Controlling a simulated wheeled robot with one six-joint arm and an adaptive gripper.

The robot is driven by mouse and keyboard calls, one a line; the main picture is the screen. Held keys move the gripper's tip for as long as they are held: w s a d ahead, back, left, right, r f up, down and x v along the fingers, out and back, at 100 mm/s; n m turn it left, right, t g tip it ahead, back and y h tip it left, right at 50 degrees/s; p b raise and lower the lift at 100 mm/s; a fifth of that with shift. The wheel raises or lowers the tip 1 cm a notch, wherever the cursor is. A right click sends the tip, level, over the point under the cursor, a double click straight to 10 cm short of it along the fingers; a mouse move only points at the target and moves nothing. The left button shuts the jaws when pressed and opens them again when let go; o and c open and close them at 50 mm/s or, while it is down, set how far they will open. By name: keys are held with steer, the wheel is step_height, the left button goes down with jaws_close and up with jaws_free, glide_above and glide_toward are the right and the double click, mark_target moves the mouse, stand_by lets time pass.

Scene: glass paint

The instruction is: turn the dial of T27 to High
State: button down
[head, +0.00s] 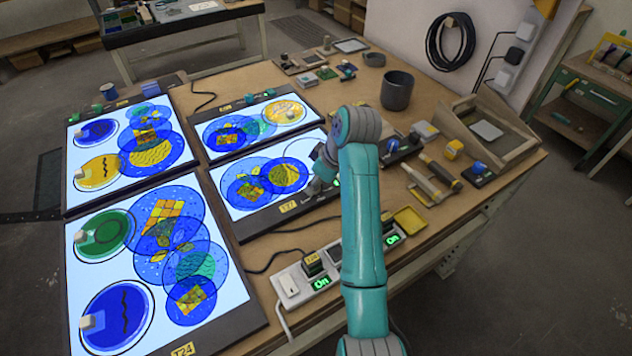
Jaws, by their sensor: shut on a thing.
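The T27 light panel (256,229) lies flat on the workbench, lit white, with overlapping blue glass discs and a yellow disc on it. Its yellow T27 label (288,206) is on the front edge. My gripper (316,187) is at the right end of this panel, low down by its frame. It is shut on what looks like the T27 dial, which my gripper and arm hide. A small green-lit display (337,180) shows just beside the gripper; its text is not readable. The dial's setting cannot be seen.
Other lit panels lie left and behind, including T24 (182,350). A power strip (296,285) with green "On" displays is in front. Right of my arm are a yellow tray (410,219), tools and a blue-knobbed device (479,168). A dark pot (397,91) stands behind.

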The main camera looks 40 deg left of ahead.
steer(key=shift+n, duration=0.4)
steer(key=c, duration=0.9)
jaws_free()
steer(key=shift+o, duration=0.2)
